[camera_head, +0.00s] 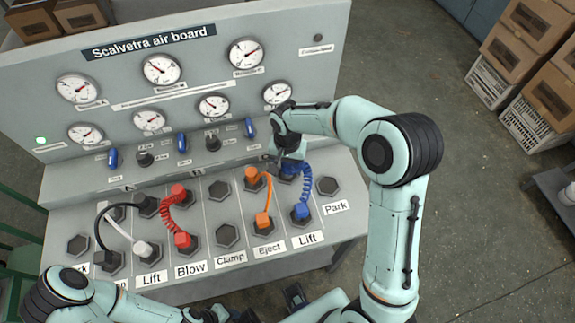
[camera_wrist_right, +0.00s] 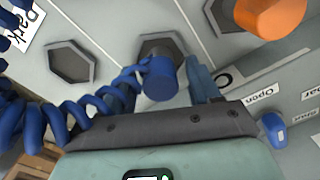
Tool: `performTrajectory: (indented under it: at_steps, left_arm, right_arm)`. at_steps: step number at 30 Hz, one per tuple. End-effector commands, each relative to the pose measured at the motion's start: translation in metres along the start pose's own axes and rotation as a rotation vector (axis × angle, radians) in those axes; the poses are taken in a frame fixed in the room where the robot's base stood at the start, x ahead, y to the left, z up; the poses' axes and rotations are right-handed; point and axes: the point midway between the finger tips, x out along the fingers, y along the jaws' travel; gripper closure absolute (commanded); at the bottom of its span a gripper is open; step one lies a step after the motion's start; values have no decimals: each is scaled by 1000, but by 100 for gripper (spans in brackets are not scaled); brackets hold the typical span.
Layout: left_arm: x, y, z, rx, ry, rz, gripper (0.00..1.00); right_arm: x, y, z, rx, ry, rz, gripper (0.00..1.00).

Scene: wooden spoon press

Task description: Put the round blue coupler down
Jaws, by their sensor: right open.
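The round blue coupler (camera_wrist_right: 160,82) shows in the right wrist view at a hexagonal socket (camera_wrist_right: 158,46), with its coiled blue hose (camera_wrist_right: 85,112) running off to the left. My right gripper (camera_wrist_right: 165,82) is open, its fingers on either side of the coupler. I cannot tell whether the coupler is fully seated. In the head view my right gripper (camera_head: 286,165) is over the back socket row at the right and hides most of the coupler. The hose's other end is a blue coupler (camera_head: 301,211) in the front row above a "Lift" label. My left gripper (camera_head: 212,314) is partly cut off at the bottom edge.
An orange hose (camera_head: 268,192) with its couplers is just left of the blue one. Red (camera_head: 180,215), black and white hoses stand further left. An empty hexagonal socket (camera_head: 327,186) is at the right. The upright gauge panel (camera_head: 200,60) rises behind.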

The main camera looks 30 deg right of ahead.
Motion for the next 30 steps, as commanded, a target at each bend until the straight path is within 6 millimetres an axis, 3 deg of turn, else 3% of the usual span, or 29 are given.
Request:
performTrajectory:
  at_steps: [9, 15, 20, 30]
  left_arm:
    - [-7, 3, -2, 1, 4, 1, 57]
    - [-11, 5, -3, 2, 6, 2, 57]
    - [-12, 6, -3, 2, 6, 2, 57]
    - [-12, 5, -3, 2, 6, 2, 57]
  right_arm:
    - [-69, -1, -1, -1, 4, -5, 38]
    - [-100, -1, 0, -2, 2, -3, 38]
    - [-110, 0, 0, -1, 1, -2, 38]
    - [-111, 0, 0, -1, 0, -1, 38]
